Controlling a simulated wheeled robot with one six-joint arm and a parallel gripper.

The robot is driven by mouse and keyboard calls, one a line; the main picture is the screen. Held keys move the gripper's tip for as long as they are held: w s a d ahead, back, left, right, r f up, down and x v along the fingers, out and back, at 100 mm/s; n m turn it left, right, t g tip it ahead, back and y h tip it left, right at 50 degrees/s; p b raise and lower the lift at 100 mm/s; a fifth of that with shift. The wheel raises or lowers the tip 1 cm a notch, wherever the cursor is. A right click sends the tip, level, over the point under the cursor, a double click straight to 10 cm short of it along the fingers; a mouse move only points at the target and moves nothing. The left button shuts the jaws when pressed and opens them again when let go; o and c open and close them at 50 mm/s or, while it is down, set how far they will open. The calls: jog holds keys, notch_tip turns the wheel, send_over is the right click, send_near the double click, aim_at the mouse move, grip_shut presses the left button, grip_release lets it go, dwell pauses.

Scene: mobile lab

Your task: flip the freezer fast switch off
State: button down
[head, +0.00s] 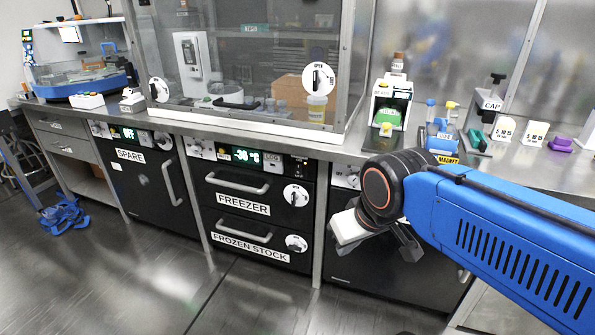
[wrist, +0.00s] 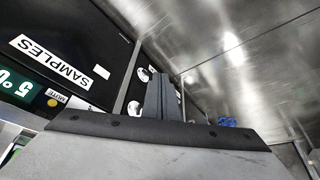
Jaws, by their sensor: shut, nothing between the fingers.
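The freezer (head: 250,190) is a black two-drawer unit under the bench in the head view, with a lit display reading about -36 °C. Small white switch plates flank the display, including a pair at its left (head: 199,148) and more at its right (head: 272,160). Their wording is mostly too small to read, so I cannot tell which is the fast switch or how it is set. My gripper (head: 408,246) is right of the freezer, in front of the neighbouring black unit and apart from the freezer. In the wrist view my gripper (wrist: 162,85) is shut and empty.
The wrist view shows a unit labelled SAMPLES (wrist: 52,60) with a green display. A FROZEN STOCK drawer (head: 243,236) is below the freezer drawer. The SPARE unit (head: 148,175) stands left. Blue items (head: 62,214) lie on the floor; floor before the freezer is clear.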

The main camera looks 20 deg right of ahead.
jog(key=w+r+n+h, duration=0.1)
jog(key=w+n+h, duration=0.1)
jog(key=w+n, duration=0.7)
jog(key=w+a+n+h, duration=0.1)
jog(key=w+n, duration=0.8)
jog(key=w, duration=0.4)
jog(key=w+r+n+t+h, duration=0.1)
jog(key=w+n+h, duration=0.1)
jog(key=w+n, duration=0.7)
jog(key=shift+w+a+r+h, duration=0.25)
jog(key=shift+w+r+h, duration=0.05)
jog(key=shift+w, duration=0.9)
jog(key=shift+f, duration=0.1)
send_near(299, 173)
notch_tip(299, 173, down, 4)
jog(key=shift+w+d, duration=0.7)
jog(key=shift+w+d+f, duration=0.1)
jog(key=shift+w+d, duration=0.4)
jog(key=shift+w, duration=0.1)
jog(key=shift+f, duration=0.1)
